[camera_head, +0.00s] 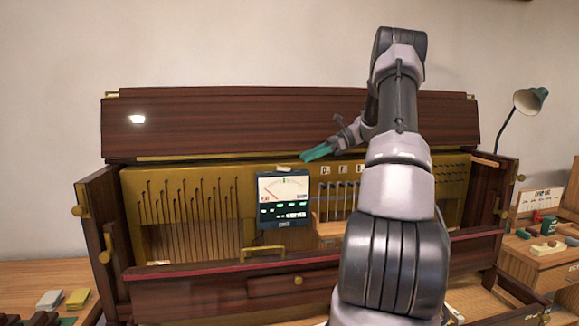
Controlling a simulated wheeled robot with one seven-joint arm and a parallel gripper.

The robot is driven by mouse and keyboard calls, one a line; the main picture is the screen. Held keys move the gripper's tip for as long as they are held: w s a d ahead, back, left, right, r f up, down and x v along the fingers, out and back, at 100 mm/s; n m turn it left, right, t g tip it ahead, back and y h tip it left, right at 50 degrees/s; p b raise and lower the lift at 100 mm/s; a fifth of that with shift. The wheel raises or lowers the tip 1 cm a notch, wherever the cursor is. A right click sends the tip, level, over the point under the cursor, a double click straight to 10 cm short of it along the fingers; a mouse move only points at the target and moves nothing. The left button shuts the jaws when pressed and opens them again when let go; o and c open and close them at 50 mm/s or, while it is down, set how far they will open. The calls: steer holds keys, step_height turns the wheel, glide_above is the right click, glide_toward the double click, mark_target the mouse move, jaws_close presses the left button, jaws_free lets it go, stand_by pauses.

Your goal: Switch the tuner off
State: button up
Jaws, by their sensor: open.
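The tuner (283,201) is a dark box mounted upright on the front of the open piano, left of my arm. Its pale dial with a needle and its lit green marks face me. My gripper (320,152) is above and to the right of the tuner, apart from it, with teal fingers pointing left. It is open, and I see nothing held in it. My arm hides part of the piano's right side. The tuner's switch is too small to make out.
The dark wooden piano (210,287) has exposed strings and a brass plate (150,190). Its raised lid (230,125) stands behind my gripper. A green lamp (530,100) and a side bench (545,262) are at the right. Small blocks (77,299) lie at the lower left.

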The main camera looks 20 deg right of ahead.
mark_target(283, 169)
steer(key=x, duration=0.7)
steer(key=shift+w+a+f, duration=0.1)
steer(key=shift+a+f, duration=0.05)
steer(key=shift+a, duration=0.1)
